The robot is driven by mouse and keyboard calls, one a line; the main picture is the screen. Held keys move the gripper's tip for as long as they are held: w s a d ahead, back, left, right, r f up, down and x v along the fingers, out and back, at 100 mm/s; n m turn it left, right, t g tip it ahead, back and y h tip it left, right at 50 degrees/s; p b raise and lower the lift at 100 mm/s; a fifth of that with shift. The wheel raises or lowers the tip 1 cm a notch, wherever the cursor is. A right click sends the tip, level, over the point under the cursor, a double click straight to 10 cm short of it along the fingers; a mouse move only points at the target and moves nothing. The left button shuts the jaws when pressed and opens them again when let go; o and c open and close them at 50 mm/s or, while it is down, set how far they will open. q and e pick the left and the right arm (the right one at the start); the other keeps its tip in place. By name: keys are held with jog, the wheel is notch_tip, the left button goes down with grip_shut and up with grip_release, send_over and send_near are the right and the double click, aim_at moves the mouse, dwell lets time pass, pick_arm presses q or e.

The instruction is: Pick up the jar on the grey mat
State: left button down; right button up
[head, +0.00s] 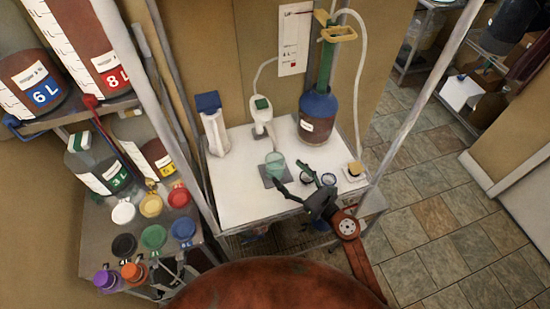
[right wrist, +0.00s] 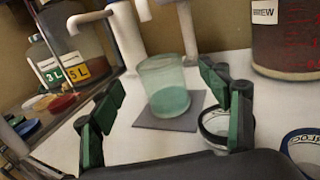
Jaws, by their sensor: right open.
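The jar (head: 275,160) is clear, pale green glass with green contents at the bottom. It stands upright on the small grey mat (head: 267,183) on the white table. In the right wrist view the jar (right wrist: 170,75) stands on the mat (right wrist: 143,122) ahead of my right gripper, between the lines of its fingers. My right gripper (head: 291,176) is open and empty, with green-padded fingers, just in front of the jar. Whether a finger touches the jar is unclear. A dark shape at the lower left, seemingly my left gripper (head: 170,272), is too unclear to read.
A large brown bottle with a blue collar (head: 318,115) and a white bottle (head: 261,117) stand behind. Coloured caps (head: 153,237) crowd the left shelf.

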aim_at(282, 167)
jog(key=shift+w+a, duration=0.3)
jog(key=shift+w, duration=0.15)
jog(key=x, duration=0.3)
jog(key=shift+w+a, duration=0.15)
jog(key=shift+a, duration=0.25)
jog(key=shift+p+x, duration=0.35)
jog(key=shift+x, duration=1.1)
jog(key=shift+d+f, duration=0.1)
jog(key=c, duration=1.6)
pick_arm(q)
jog(key=shift+s+r, duration=0.35)
jog(key=shift+s, duration=0.5)
jog(key=shift+r, duration=0.1)
